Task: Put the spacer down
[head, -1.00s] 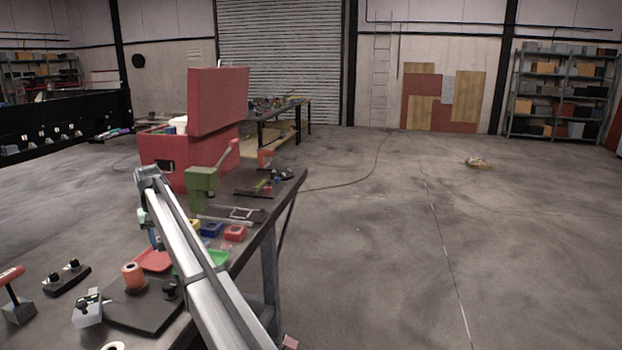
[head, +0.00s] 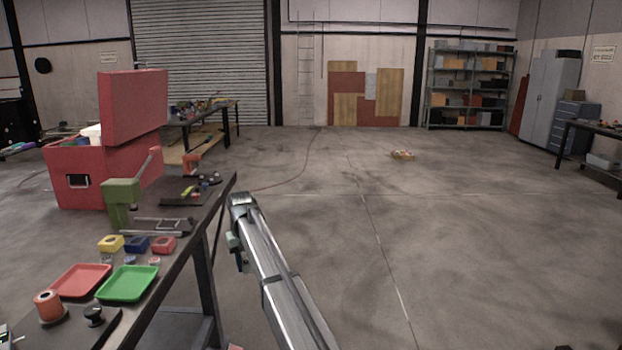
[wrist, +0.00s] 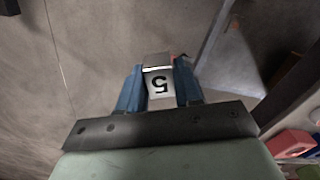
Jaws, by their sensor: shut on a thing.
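The spacer (wrist: 159,85), a small pale grey block marked with a black 5, sits between the blue fingers of my gripper (wrist: 160,78) in the wrist view. The fingers are shut on it from both sides. Concrete floor shows beneath it, with table legs to the right. In the head view my arm reaches out to the right of the workbench (head: 180,262), beyond its edge and over open floor.
A red toolbox (head: 85,178) stands behind.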

